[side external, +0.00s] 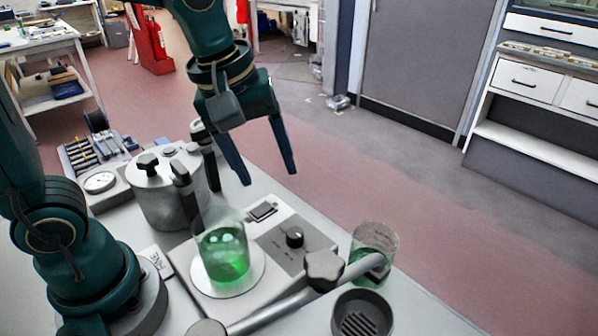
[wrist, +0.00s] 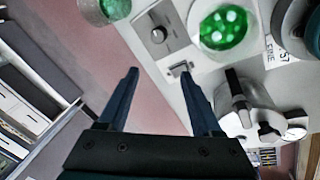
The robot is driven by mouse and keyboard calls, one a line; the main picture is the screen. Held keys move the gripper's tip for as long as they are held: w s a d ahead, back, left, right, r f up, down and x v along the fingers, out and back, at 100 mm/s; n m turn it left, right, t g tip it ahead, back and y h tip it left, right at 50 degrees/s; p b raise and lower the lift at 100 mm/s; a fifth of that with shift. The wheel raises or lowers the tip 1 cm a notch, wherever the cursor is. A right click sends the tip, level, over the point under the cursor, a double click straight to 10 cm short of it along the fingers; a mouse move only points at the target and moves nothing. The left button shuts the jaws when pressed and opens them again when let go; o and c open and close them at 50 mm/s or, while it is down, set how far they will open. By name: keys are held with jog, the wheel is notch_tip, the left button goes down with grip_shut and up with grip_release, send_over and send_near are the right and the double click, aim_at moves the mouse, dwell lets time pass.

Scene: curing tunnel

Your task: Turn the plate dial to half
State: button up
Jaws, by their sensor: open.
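The plate dial (side external: 295,237) is a small round black knob on the grey front panel of the hot plate (side external: 230,290). It also shows in the wrist view (wrist: 158,35), beyond my fingertips. A light mark shows on it, too small to read its setting. A glass vessel of green liquid (side external: 224,255) stands on the plate's white disc; the wrist view shows it from above (wrist: 224,27). My gripper (side external: 269,178) is open and empty, fingers pointing down, above and apart from the dial. In the wrist view its two fingers (wrist: 158,71) are spread wide.
A rocker switch (side external: 262,211) sits beside the dial panel. A metal bar with a star-shaped knob (side external: 325,268) crosses near the dial. A metal pot (side external: 165,200) with black handles stands left.

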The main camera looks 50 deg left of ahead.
aim_at(294, 232)
jog(key=w+d+f, duration=0.1)
jog(key=f+g, duration=0.1)
jog(key=f, duration=0.1)
jog(key=w+d+f+g, duration=0.1)
jog(key=f, duration=0.1)
jog(key=shift+w+d+f+n, duration=0.25)
jog(key=shift+w+d+n, duration=0.05)
jog(key=shift+d+n, duration=0.1)
jog(key=shift+s+d+f+g, duration=0.1)
jog(key=shift+s+f+g, duration=0.1)
jog(key=shift+f+g, duration=0.4)
jog(key=shift+t, duration=0.3)
jog(key=shift+w+f, duration=0.1)
jog(key=shift+f, duration=2.3)
grip_shut()
